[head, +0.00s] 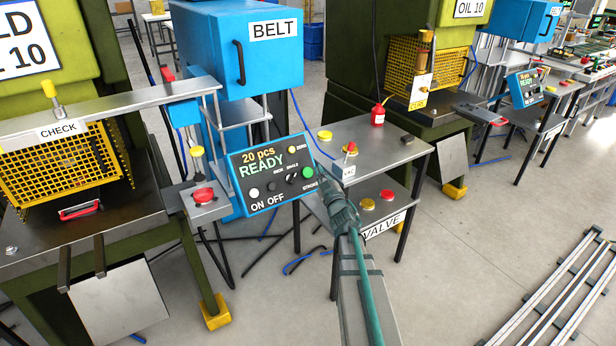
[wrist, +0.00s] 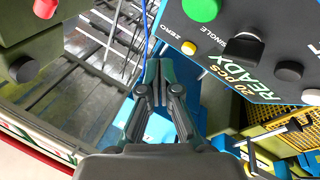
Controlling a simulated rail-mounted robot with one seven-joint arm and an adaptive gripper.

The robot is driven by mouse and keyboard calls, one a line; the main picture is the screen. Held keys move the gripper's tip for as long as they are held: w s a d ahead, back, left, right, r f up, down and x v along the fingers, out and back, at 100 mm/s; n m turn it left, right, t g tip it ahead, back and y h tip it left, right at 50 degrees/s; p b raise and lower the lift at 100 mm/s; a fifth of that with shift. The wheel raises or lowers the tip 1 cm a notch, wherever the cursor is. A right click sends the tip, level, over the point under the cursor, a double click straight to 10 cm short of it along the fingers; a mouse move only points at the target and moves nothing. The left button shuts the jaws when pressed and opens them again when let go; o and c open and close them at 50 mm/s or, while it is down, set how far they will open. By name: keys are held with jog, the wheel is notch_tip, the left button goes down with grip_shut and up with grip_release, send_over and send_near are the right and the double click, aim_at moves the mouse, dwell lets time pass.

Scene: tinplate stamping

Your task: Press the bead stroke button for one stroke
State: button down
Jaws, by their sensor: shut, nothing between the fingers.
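The control panel (head: 262,190) is a tilted blue-edged box with a dark face reading "20 pcs READY". Its green button (head: 308,172), beside the label STROKE, sits at the right end of the face. The green button (wrist: 200,8) also shows at the top of the wrist view, partly cut off by the edge. My gripper (head: 323,176) is shut and empty, just right of the green button in the head view. In the wrist view my gripper (wrist: 157,70) has its fingertips below and left of the button, apart from it. No contact is visible.
The panel also carries a yellow ZERO button (head: 291,149), dark knobs (head: 292,179) and a white ON button (head: 254,192). A red mushroom button (head: 203,196) stands to the left.

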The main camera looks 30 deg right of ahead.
aim_at(308, 168)
jog(key=shift+w+a+f+b, duration=0.1)
jog(key=shift+w+f+b, duration=0.7)
jog(key=shift+w, duration=0.4)
jog(key=shift+w+a+f+b, duration=0.1)
jog(key=shift+w+f+b, duration=0.65)
jog(key=shift+w, duration=0.4)
jog(key=shift+f, duration=0.15)
jog(key=shift+w+f, duration=0.2)
jog(key=shift+w, duration=0.15)
jog(key=shift+w+a+f+b, duration=0.1)
jog(key=shift+w+f+b, duration=0.15)
jog(key=shift+w+b, duration=0.2)
jog(key=shift+s+r, duration=0.1)
jog(key=shift+s, duration=0.05)
dwell(0.5)
jog(key=shift+s+r+p, duration=0.4)
jog(key=shift+s+p, duration=0.2)
jog(key=shift+s, duration=0.05)
jog(key=s+r+p, duration=0.2)
jog(key=s+p, duration=0.1)
jog(key=s, duration=0.1)
jog(key=shift+d+r, duration=0.3)
jog(key=shift+r, duration=0.1)
